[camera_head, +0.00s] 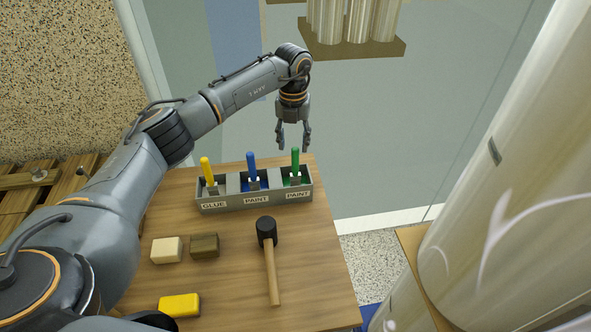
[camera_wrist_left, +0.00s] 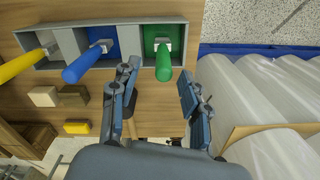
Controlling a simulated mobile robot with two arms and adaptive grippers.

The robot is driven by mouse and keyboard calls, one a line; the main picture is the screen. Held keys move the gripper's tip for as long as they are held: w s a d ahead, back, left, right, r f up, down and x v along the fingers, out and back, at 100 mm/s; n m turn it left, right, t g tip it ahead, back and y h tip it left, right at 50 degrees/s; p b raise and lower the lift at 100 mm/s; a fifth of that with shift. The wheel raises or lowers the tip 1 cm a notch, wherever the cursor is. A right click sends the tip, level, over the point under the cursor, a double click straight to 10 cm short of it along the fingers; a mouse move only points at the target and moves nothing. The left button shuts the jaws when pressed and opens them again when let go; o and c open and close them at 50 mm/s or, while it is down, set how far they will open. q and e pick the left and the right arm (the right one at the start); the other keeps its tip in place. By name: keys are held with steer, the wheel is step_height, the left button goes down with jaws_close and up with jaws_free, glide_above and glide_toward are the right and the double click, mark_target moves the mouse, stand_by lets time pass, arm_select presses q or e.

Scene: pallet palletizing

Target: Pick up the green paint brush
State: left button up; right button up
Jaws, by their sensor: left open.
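The green paint brush (camera_head: 295,163) stands upright, handle up, in the right compartment of a grey tray (camera_head: 254,202), above a PAINT label. My left gripper (camera_head: 293,146) is open and empty, above and just behind the green brush in the head view. In the left wrist view the green brush (camera_wrist_left: 163,62) is ahead of my left gripper (camera_wrist_left: 160,85), roughly between the lines of its two fingers but nearer the left one. The fingers do not visibly hold the brush. My right gripper is not in view.
A blue brush (camera_head: 252,166) stands in the middle compartment and a yellow one (camera_head: 207,170) in the left. A mallet (camera_head: 268,255) and several blocks, one yellow (camera_head: 180,305), lie on the wooden table (camera_head: 225,285). Large wrapped rolls (camera_head: 500,180) stand at the right.

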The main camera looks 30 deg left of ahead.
mark_target(295, 166)
arm_select(q)
step_height(295, 166, down, 4)
steer(key=shift+r, duration=0.15)
steer(key=f, duration=0.5)
steer(key=shift+d+f+p, duration=0.25)
steer(key=shift+f+p, duration=0.05)
steer(key=shift+p, duration=0.1)
steer(key=shift+c, duration=0.2)
jaws_close()
